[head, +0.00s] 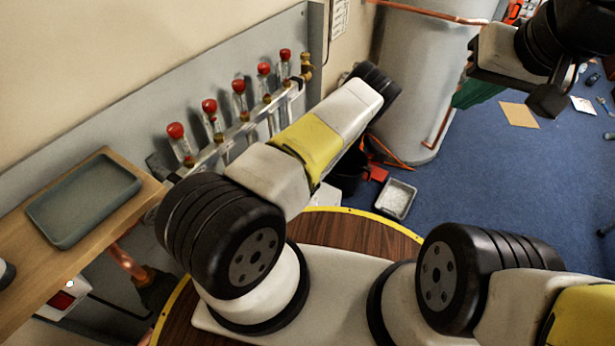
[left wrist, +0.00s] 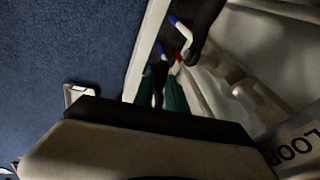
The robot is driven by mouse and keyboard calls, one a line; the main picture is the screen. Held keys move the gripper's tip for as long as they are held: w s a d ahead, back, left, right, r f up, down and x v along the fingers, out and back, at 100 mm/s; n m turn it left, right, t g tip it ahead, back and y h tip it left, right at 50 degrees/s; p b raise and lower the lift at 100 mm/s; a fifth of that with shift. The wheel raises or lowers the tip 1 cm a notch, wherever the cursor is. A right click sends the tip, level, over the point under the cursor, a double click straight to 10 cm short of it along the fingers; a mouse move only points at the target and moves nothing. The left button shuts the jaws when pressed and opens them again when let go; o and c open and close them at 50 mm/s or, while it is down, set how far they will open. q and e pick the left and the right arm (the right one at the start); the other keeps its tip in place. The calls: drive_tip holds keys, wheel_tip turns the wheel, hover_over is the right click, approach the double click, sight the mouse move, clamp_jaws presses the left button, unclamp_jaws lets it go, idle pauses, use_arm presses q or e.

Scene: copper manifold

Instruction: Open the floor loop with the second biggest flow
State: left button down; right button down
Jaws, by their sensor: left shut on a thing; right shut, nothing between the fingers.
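The copper manifold (head: 232,130) runs along the wall panel at the left of the head view. Several clear flow meters with red caps (head: 209,106) stand along it; their readings are too small to tell. In the left wrist view a pale lever with a blue end (left wrist: 182,30) shows beside a dark finger of my left gripper (left wrist: 203,28). That gripper is shut on what looks like this lever; the contact is partly hidden. In the head view my own left arm hides that gripper and the manifold's lower parts. My right gripper (head: 546,98) is shut and empty, above the floor at upper right.
A grey tray (head: 42,208) lies on a wooden shelf (head: 140,202) at left. A pale cylinder tank (head: 422,75) with copper pipes stands beyond the manifold. A white tray of small bits (head: 396,199) is on the blue floor. A "LOOP" label (left wrist: 297,148) shows in the wrist view.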

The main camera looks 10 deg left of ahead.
use_arm(q)
drive_tip(key=shift+f, duration=0.1)
idle(0.4)
drive_tip(key=c, duration=1.3)
unclamp_jaws()
drive_tip(key=shift+c, duration=0.2)
drive_tip(key=v, duration=0.7)
drive_tip(key=shift+s+r, duration=0.2)
drive_tip(key=shift+r, duration=0.15)
